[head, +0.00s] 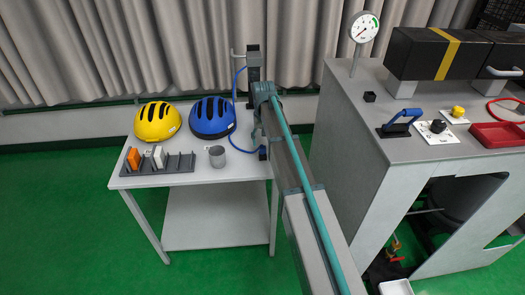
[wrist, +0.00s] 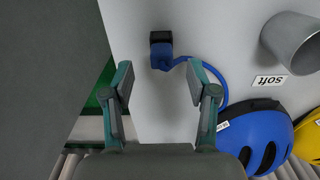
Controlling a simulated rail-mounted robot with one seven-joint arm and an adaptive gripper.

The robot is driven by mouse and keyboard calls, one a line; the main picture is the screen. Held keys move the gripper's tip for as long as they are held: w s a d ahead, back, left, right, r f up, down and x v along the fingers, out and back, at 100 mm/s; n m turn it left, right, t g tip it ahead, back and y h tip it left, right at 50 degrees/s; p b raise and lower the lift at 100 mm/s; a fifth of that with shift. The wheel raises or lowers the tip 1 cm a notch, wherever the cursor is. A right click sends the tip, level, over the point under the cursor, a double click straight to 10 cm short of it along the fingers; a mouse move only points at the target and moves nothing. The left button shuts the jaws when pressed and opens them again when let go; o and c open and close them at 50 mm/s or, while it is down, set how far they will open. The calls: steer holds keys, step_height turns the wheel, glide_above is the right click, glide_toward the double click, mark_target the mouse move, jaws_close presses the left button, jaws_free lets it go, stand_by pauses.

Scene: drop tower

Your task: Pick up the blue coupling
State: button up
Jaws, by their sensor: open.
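The blue coupling (wrist: 160,61) shows in the wrist view as a short blue piece with a black block at its far end and a blue hose running off to the right. It lies on the white table. My gripper (wrist: 158,83) is open, with its two fingers apart. The coupling appears just beyond the gap between the fingertips, and nothing is held. In the head view, a small dark and blue piece at the hose's lower end (head: 262,153) sits by the table's right edge, partly hidden by my arm.
A blue helmet (head: 212,118), a yellow helmet (head: 157,122), a grey cup (head: 217,156) and a slotted rack (head: 170,166) stand on the white table (head: 215,174). A grey cabinet (head: 345,140) stands to the right. A dark post (head: 253,62) rises behind the table.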

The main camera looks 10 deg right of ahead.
mark_target(263, 147)
steer(key=shift+w+f+p, duration=0.15)
steer(key=shift+f+p, duration=0.35)
steer(key=shift+f, duration=0.8)
steer(key=shift+w+f+p, duration=0.15)
steer(key=shift+f+p, duration=0.35)
steer(key=shift+f, duration=0.75)
steer(key=c, duration=0.9)
